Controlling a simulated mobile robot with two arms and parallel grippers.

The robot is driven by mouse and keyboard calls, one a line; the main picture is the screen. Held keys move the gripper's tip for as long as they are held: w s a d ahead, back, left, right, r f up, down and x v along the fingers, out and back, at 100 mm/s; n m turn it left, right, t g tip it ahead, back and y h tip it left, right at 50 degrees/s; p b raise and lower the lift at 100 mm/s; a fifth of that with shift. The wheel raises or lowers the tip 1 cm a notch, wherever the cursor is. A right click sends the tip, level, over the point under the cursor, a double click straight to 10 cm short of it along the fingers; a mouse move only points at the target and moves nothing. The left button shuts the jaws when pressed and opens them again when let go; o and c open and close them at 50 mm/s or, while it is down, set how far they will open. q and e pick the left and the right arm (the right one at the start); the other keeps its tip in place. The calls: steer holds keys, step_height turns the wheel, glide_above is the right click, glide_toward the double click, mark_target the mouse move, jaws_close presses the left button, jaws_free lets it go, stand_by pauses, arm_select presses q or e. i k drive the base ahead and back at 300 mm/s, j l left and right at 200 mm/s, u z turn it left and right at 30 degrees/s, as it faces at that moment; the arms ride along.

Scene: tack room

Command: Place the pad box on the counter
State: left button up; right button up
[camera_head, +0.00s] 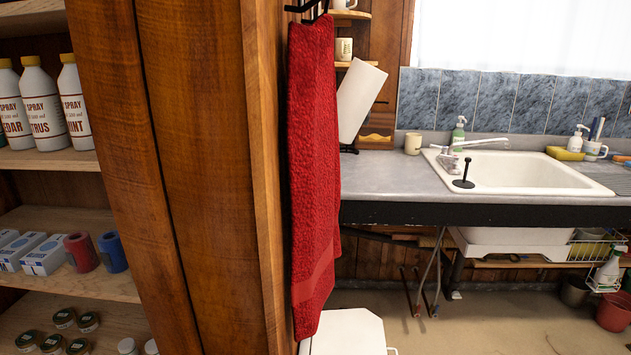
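The grey counter (385,176) runs along the back wall at the right and holds a white sink (515,172). Several small white and blue boxes (45,256) lie on the middle shelf at the left. They may be pad boxes, but their print is too small to read. They sit next to a red roll (81,252) and a blue roll (112,251). Neither of my grippers is in view.
A wooden cabinet side (190,150) and a hanging red towel (313,165) stand between shelf and counter. A paper roll (358,100), beige cup (412,143) and soap bottle (458,135) are on the counter. Its front left is bare. A white bin (345,333) stands below the towel.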

mark_target(358, 176)
steer(key=i+l, duration=0.15)
steer(key=l, duration=0.25)
steer(key=i+l+u, duration=0.1)
steer(key=l, duration=0.3)
steer(key=i+l, duration=0.15)
steer(key=l, duration=0.3)
steer(key=i+l+u, duration=0.1)
steer(key=l, duration=0.3)
steer(key=i+l, duration=0.15)
steer(key=l, duration=0.3)
steer(key=i+l+u, duration=0.1)
steer(key=l, duration=0.3)
steer(key=i+l, duration=0.1)
steer(key=l, duration=0.35)
